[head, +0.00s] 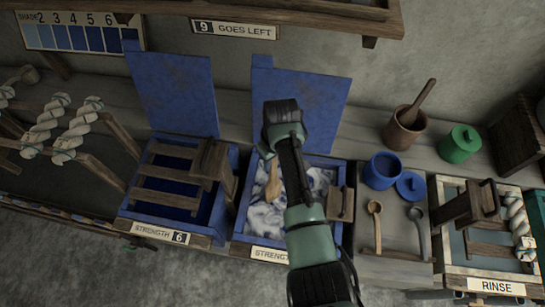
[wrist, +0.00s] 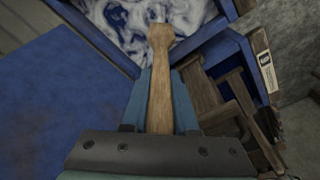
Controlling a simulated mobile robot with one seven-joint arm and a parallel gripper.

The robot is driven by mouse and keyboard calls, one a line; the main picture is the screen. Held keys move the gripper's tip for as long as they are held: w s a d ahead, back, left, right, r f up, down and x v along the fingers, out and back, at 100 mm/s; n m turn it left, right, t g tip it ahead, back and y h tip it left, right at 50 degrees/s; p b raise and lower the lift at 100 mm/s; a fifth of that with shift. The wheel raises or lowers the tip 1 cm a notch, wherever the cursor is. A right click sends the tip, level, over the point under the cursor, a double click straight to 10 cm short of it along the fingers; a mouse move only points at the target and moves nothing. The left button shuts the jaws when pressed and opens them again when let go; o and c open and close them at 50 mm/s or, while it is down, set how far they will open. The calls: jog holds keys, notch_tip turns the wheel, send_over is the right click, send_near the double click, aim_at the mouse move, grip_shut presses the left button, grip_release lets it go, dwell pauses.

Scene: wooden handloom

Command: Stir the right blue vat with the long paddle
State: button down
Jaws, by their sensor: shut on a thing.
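The right blue vat (head: 240,221) stands open, its blue lid raised behind it. Its blue liquid is streaked with white, foam-like swirls, which also show in the wrist view (wrist: 112,22). My arm crosses in front of this vat in the head view and hides part of it. My gripper (wrist: 160,95) is shut on the handle of the wooden paddle (wrist: 160,70). The paddle's far end lies over the swirled liquid in the wrist view; I cannot tell how deep it is. In the head view part of the paddle (head: 272,183) shows at the vat's left side.
The left blue vat (head: 222,213) holds a wooden rack (head: 170,179) and has its lid up. To the right are a blue pot (head: 382,171), a green canister (head: 459,144), ladles (head: 376,227) and the rinse tub (head: 485,285). A shelf (head: 310,12) overhangs the back.

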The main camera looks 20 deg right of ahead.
aim_at(273, 173)
notch_tip(273, 173, down, 8)
jog(key=b, duration=0.5)
jog(key=shift+r, duration=0.25)
